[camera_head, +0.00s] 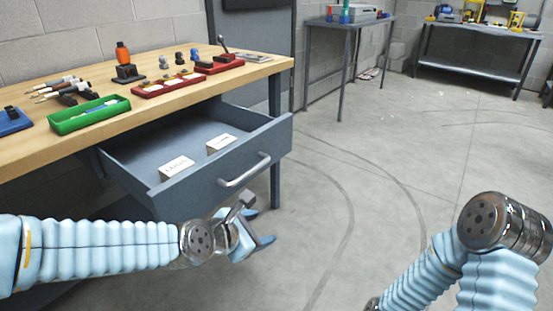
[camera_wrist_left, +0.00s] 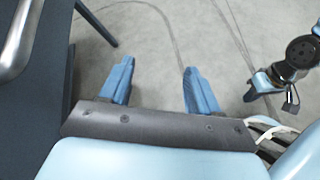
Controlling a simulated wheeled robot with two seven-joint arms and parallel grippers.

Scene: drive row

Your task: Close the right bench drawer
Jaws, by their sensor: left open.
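The right bench drawer (camera_head: 277,131) is grey and stands pulled out from under the wooden bench top, with two small white labelled blocks inside. Its silver bar handle (camera_head: 244,170) is on the front panel. My left gripper (camera_head: 264,226) is open and empty, below and in front of the handle, apart from it. In the left wrist view the handle (camera_wrist_left: 18,40) shows at the upper left, beside the open left gripper (camera_wrist_left: 159,66) and outside its fingers. My right arm hangs at the lower right in the head view; its gripper's fingers cannot be made out.
The bench top (camera_head: 160,110) carries a green tray (camera_head: 90,115), red holders (camera_head: 175,86), an orange-topped bottle (camera_head: 123,53) and several tools. A grey bench leg (camera_head: 275,185) stands behind the drawer. Two more tables stand at the back. The floor to the right is clear.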

